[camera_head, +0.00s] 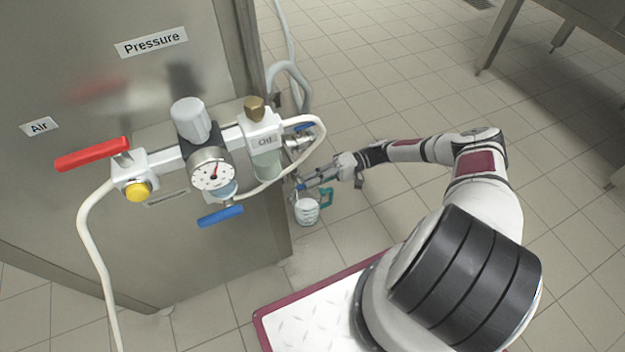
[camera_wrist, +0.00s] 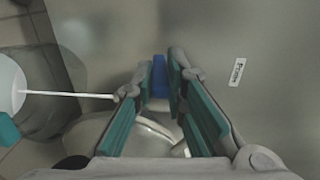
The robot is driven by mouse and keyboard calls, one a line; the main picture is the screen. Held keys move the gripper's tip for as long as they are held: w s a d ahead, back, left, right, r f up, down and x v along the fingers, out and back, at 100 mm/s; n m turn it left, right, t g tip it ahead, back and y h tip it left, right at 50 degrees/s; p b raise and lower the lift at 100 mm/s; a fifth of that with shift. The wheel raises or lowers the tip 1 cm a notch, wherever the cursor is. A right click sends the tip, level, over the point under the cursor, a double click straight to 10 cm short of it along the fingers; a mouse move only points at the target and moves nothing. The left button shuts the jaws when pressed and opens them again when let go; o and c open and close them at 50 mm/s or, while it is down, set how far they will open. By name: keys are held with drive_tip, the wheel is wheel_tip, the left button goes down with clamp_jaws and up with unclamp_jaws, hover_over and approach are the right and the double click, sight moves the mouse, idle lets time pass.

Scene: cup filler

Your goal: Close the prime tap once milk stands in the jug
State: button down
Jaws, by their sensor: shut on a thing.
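My gripper (camera_head: 304,186) is at the right side of the steel cabinet, low down. In the wrist view its two teal-padded fingers (camera_wrist: 160,80) are shut on the blue handle of the prime tap (camera_wrist: 159,77). The "Prime" label (camera_wrist: 238,72) is on the panel just right of the fingers. A clear jug with a teal handle (camera_head: 307,212) is just below the gripper and appears to hold white milk. In the wrist view the jug's white contents (camera_wrist: 9,86) show at the left edge. A thin white stream (camera_wrist: 65,94) runs to them.
The steel cabinet (camera_head: 235,275) carries a red lever (camera_head: 93,153), a pressure gauge (camera_head: 212,174), a blue lever (camera_head: 221,215) and an oil cup (camera_head: 266,165). White hoses loop nearby. A steel table (camera_head: 590,60) stands at upper right. Tiled floor lies open between.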

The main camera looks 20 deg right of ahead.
drive_tip(key=shift+s+a+f+y, duration=0.1)
drive_tip(key=shift+f+y, duration=0.15)
drive_tip(key=shift+y, duration=0.35)
drive_tip(key=c, duration=1.6)
unclamp_jaws()
drive_tip(key=d, duration=1.2)
